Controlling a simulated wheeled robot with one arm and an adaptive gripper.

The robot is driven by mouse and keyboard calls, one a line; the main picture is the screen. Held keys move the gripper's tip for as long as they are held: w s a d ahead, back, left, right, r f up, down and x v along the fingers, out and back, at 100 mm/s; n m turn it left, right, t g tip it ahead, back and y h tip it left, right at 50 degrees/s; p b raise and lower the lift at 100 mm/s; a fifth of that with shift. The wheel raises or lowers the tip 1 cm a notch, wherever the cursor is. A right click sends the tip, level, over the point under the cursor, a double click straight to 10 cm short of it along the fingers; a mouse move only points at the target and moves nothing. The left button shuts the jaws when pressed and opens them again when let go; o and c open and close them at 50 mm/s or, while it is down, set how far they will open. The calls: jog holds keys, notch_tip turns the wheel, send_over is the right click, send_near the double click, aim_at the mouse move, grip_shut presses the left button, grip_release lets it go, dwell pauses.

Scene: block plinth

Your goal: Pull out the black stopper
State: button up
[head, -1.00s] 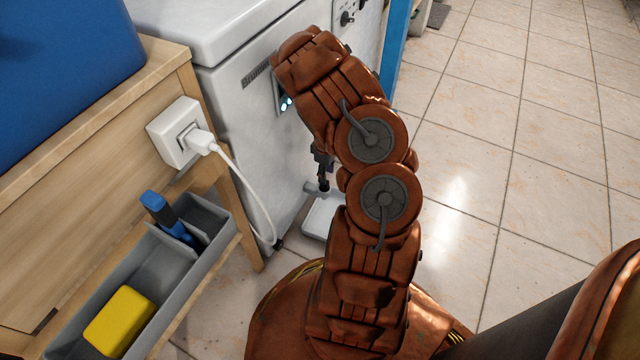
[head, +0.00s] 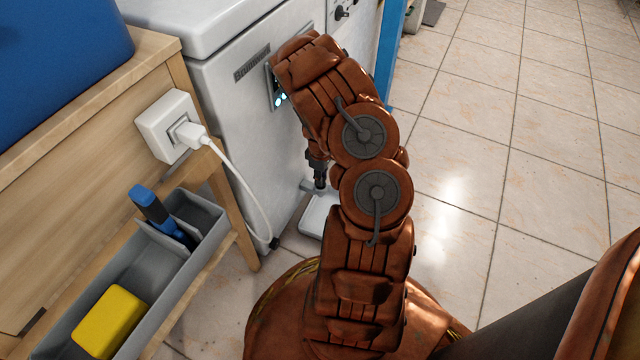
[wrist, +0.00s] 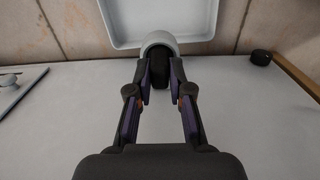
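The black stopper (wrist: 164,70) sits in the mouth of a short pale grey spout (wrist: 160,40) on the white appliance's front. My gripper (wrist: 166,82) is open in the wrist view, with one finger on each side of the stopper. Narrow gaps seem to show between fingers and stopper; I cannot tell whether either finger touches it. In the head view my gripper (head: 318,174) points down at the spout, partly behind my arm, and the stopper is hidden there.
A white tray (head: 316,220) lies below the spout. The white appliance (head: 235,120) stands behind my gripper. A wooden bench with a socket (head: 168,125), a white cable (head: 243,185) and a grey bin (head: 205,222) is at left. Tiled floor is clear at right.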

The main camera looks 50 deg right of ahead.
grip_shut()
jog(key=shift+r, duration=0.15)
dwell(0.4)
jog(key=shift+r+p, duration=0.85)
jog(key=shift+r, duration=0.85)
jog(key=shift+r+p, duration=1.1)
jog(key=shift+r, duration=0.85)
